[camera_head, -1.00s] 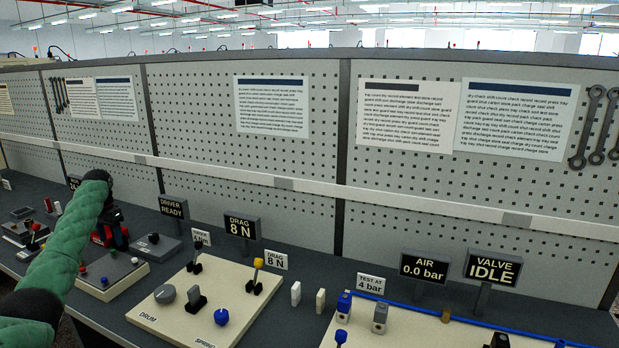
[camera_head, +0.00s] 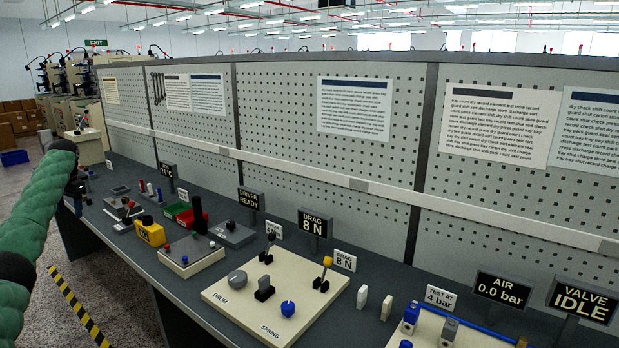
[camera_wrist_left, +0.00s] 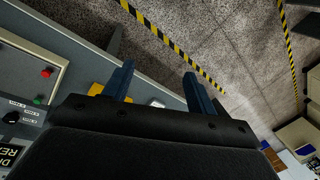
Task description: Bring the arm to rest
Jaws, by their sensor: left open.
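My left arm, in a green padded sleeve, rises along the left edge of the head view. Its gripper (camera_head: 76,186) is small and partly hidden there, near the bench's far left end. In the left wrist view the gripper (camera_wrist_left: 157,82) shows two dark blue fingers spread apart with nothing between them. The fingers are over the bench edge, with speckled floor beyond. My right arm and gripper are not in view.
The dark bench (camera_head: 345,318) carries a drum and spring panel (camera_head: 240,305), a yellow block (camera_head: 149,232), red and green bins (camera_head: 190,217) and several signs. A pegboard (camera_head: 290,170) stands behind. Open floor with striped tape (camera_head: 78,305) lies left of the bench.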

